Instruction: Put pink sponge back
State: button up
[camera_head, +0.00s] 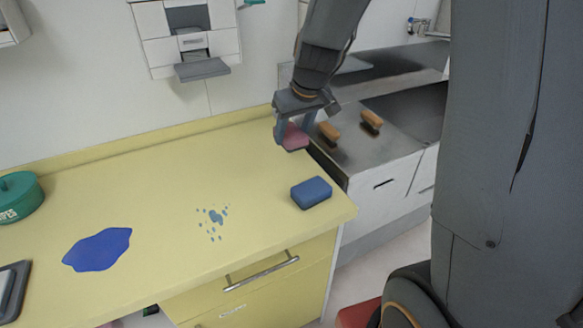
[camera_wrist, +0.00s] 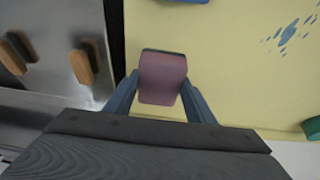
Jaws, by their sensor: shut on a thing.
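The pink sponge (camera_head: 294,137) is between the fingers of my gripper (camera_head: 294,132), over the back right edge of the yellow counter (camera_head: 160,185). In the wrist view, the sponge (camera_wrist: 162,78) sits between the two fingertips of my gripper (camera_wrist: 162,92), which is shut on it. It is close to the counter's right edge, by the dark gap next to the steel surface. I cannot tell whether its underside touches the counter.
A blue sponge (camera_head: 311,192) lies near the counter's front right corner. A blue puddle (camera_head: 98,250), blue splatter (camera_head: 215,216) and a green round container (camera_head: 18,197) are on the counter. Two wooden-handled brushes (camera_head: 330,131) (camera_head: 371,121) rest on the steel surface (camera_head: 365,150) at right.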

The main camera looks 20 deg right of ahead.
jog(key=shift+s+d, duration=0.2)
send_over(293, 168)
jog(key=s, duration=0.2)
jog(key=f, duration=0.5)
jog(key=shift+w+d+f, duration=0.1)
jog(key=shift+w+d, duration=0.05)
jog(key=shift+w, duration=0.1)
jog(key=shift+f+b, duration=0.9)
jog(key=shift+f, duration=1.15)
jog(key=shift+f, duration=0.2)
jog(key=o, duration=0.9)
jog(key=shift+r, duration=0.15)
